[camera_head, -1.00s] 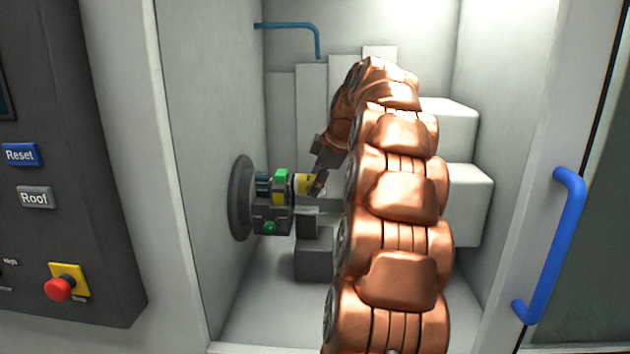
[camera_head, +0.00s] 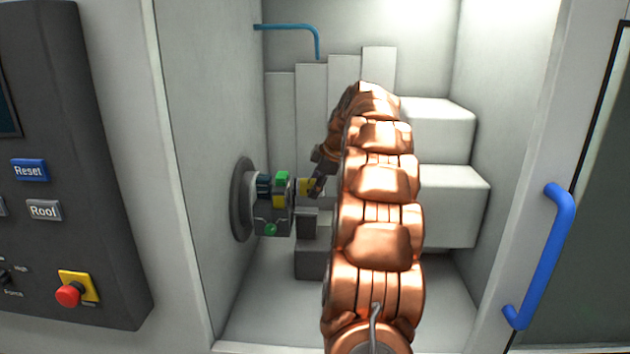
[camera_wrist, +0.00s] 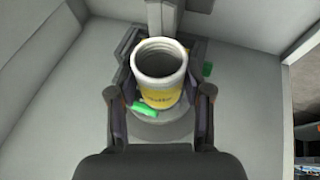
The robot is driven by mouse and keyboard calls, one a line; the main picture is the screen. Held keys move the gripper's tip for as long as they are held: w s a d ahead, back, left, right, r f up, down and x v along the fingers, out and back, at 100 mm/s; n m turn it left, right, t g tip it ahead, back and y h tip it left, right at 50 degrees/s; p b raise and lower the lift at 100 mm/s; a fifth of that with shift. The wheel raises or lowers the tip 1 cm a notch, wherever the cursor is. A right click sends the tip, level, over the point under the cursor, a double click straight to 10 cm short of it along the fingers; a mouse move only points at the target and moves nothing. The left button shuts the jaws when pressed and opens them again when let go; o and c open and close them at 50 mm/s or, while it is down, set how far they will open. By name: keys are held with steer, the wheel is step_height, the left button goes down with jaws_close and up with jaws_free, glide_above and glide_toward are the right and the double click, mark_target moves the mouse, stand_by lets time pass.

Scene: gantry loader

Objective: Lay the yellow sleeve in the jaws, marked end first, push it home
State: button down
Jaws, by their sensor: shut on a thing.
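The yellow sleeve (camera_head: 304,187) is at the right of the jaws (camera_head: 273,205) on the left wall, lying level and roughly in line with them. In the wrist view the sleeve (camera_wrist: 160,75) shows a pale, open, ridged end towards me and a yellow part with dark print beyond it. My gripper (camera_head: 317,186) is shut on the sleeve; its fingers (camera_wrist: 160,98) stand on either side of it in the wrist view. The jaws have green and yellow parts; a green part (camera_wrist: 146,109) shows beside the sleeve. The sleeve's far end is hidden in the wrist view.
A grey block (camera_head: 314,260) stands below the sleeve. White stepped blocks (camera_head: 445,205) fill the right back. The door's blue handle (camera_head: 545,260) is at right, the control panel (camera_head: 70,200) at left.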

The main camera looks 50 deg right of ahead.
steer(key=shift+w+d+f+p, duration=0.25)
steer(key=shift+w+d+p, duration=0.25)
steer(key=shift+d+p, duration=0.1)
steer(key=shift+w+d+f+p, duration=0.25)
steer(key=shift+w+d+p, duration=0.25)
steer(key=shift+d+p, duration=0.05)
steer(key=f+b, duration=0.3)
steer(key=w+f+b, duration=0.1)
steer(key=f+b, duration=0.1)
steer(key=shift+a+f, duration=0.15)
steer(key=shift+a, duration=0.15)
steer(key=shift+b, duration=0.5)
steer(key=shift+w+a+b, duration=0.35)
steer(key=shift+w+a, duration=1.2)
steer(key=shift+w, duration=0.3)
stand_by(1.9)
steer(key=shift+c, duration=2)
jaws_free()
steer(key=v, duration=1.2)
steer(key=shift+d, duration=0.1)
